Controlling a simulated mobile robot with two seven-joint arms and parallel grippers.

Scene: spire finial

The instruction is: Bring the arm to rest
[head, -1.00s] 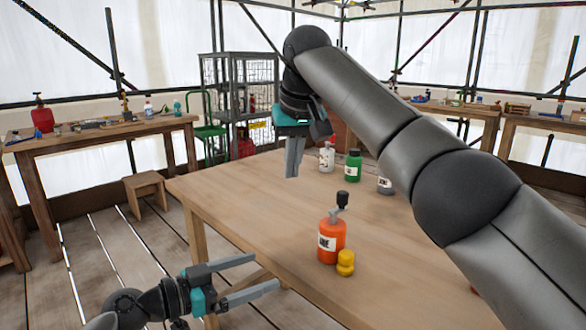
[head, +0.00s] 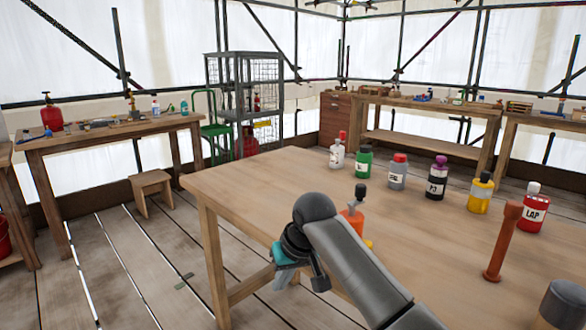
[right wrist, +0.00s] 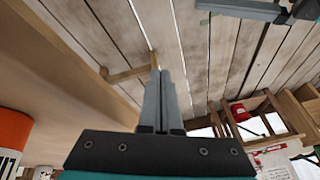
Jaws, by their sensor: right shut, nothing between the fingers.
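My right arm reaches in from the lower right in the head view. Its gripper (head: 284,279) hangs low beside the table's (head: 235,193) near-left edge, pointing down. In the right wrist view the two fingers (right wrist: 163,95) lie together with nothing between them. The plank floor shows beyond the fingers. Part of my left gripper (right wrist: 248,9) shows at the top right of the right wrist view; its opening cannot be made out. It is not in the head view now.
An orange bottle (head: 353,217) stands behind my right arm, partly hidden, by a yellow piece (head: 368,243). Several labelled bottles, including a green one (head: 364,163), line the far side. A brown upright post (head: 502,240) stands at right. A stool (head: 153,190) stands on open floor.

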